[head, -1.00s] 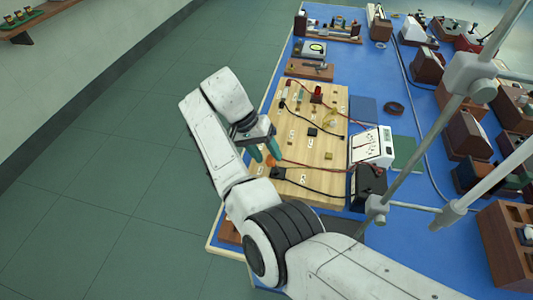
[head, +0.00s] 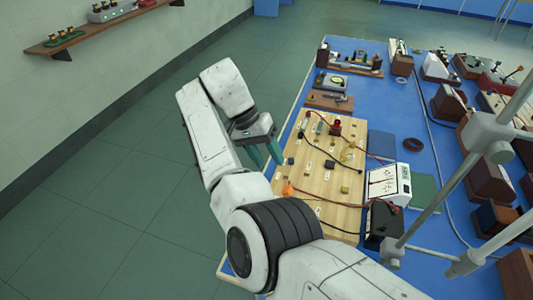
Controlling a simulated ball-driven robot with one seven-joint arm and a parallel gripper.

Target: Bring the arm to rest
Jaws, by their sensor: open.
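My white arm reaches up from the bottom of the head view and bends back at the wrist. My gripper (head: 266,156) has dark green fingers and points down at the left edge of the bench. It is open, and I see nothing between its fingers. It appears beside or over the left edge of the wooden board (head: 318,190); its height above it I cannot tell. The board carries small parts, an orange piece (head: 287,188) close to the fingers, and red and black leads. My forearm hides the near left part of the bench.
A white meter (head: 388,184) stands right of the board on the blue bench top (head: 385,118). Metal rods and clamps (head: 490,130) rise close on the right. Several wooden boxed instruments stand behind them. Green floor (head: 120,200) is free on the left; a wall shelf (head: 90,32) is beyond.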

